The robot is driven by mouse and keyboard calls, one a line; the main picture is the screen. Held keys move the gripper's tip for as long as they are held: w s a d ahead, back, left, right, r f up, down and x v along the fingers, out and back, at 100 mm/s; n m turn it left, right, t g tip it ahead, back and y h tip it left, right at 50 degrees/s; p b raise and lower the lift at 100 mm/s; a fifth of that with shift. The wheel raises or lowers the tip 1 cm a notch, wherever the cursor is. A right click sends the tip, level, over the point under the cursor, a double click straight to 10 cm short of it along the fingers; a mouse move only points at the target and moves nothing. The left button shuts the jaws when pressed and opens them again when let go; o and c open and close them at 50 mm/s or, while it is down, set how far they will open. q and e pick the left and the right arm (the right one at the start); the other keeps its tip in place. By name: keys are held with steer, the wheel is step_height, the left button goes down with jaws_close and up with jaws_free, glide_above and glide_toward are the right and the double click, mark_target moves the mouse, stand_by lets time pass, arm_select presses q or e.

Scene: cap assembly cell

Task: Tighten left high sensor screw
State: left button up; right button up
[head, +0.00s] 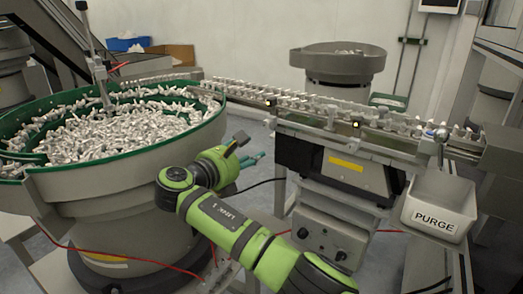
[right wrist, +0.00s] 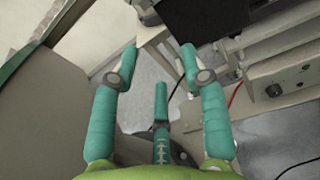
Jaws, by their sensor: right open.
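My right gripper (head: 250,160) has teal fingers and is in front of the bowl feeder, below the linear track (head: 310,104). In the right wrist view its fingers (right wrist: 159,62) are spread open with nothing between them. Small dark sensor blocks sit on the side of the track: a left one (head: 270,103) and another with a lit yellow spot (head: 355,124). My gripper is lower than the left block and apart from it. The sensor screw is too small to make out. My left gripper is not in view.
A large bowl feeder (head: 40,180) with a green rim, full of white parts, stands at left. A PURGE bin (head: 436,212) hangs at right. A control box (head: 330,238) sits below the track. Red and black cables run nearby.

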mark_target(265, 124)
step_height(265, 124, up, 5)
steer(key=s+h, duration=0.2)
steer(key=shift+t, duration=0.3)
steer(key=x, duration=0.6)
steer(key=shift+w, duration=0.5)
steer(key=shift+a, duration=0.1)
steer(key=shift+c, duration=0.4)
jaws_close()
